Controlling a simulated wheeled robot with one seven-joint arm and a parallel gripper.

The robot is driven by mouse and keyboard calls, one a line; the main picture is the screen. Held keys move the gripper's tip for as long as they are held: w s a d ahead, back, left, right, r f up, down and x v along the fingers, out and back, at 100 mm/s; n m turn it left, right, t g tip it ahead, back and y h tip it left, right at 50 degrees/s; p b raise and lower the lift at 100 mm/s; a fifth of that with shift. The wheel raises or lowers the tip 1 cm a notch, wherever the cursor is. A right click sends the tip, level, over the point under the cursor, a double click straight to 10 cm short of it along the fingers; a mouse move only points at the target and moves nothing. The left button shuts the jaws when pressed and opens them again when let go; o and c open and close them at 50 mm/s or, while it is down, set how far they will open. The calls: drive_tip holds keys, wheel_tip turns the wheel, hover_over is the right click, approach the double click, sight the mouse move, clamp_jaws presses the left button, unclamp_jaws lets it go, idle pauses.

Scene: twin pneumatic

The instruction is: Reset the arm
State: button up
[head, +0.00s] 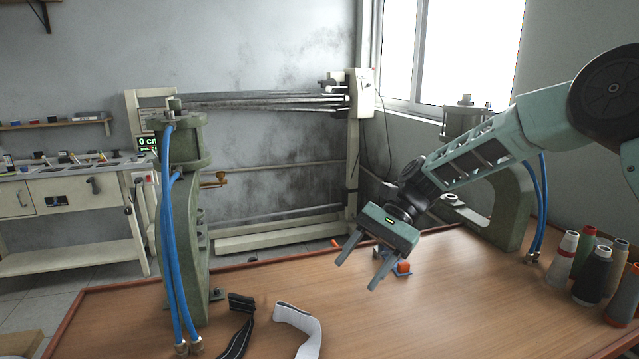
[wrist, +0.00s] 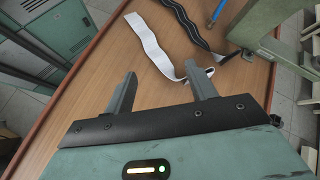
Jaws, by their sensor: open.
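My gripper (head: 361,268) hangs in the air over the wooden table, right of the middle in the head view, fingers spread with nothing between them. In the wrist view my gripper (wrist: 160,90) also shows open and empty, its fingers pointing toward a white strap and a black strap. My arm reaches in from the upper right of the head view.
A green press with blue hoses (head: 182,220) stands at the table's left; another (head: 512,195) stands at right behind my arm. A white strap (head: 303,325) and black strap (head: 238,325) lie at the front. Thread spools (head: 595,270) stand at right. An orange-and-blue item (head: 403,268) sits behind my gripper.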

drive_tip(key=s+f+n+t+h+b, duration=0.25)
drive_tip(key=s+n+h, duration=0.4)
drive_tip(key=s, duration=1.05)
drive_tip(key=s+d+f+n+t+b, duration=0.1)
drive_tip(key=s+d+n+t, duration=0.1)
drive_tip(key=s+d+n, duration=0.1)
drive_tip(key=s+d+f+n+t+h+b, duration=0.1)
drive_tip(key=s+d+f+n+t, duration=0.1)
drive_tip(key=s, duration=0.6)
drive_tip(key=d+n, duration=0.1)
drive_tip(key=n, duration=0.1)
drive_tip(key=shift+s+d+f+n+b, duration=0.2)
drive_tip(key=shift+d+n+b, duration=0.1)
drive_tip(key=shift+n+b, duration=0.1)
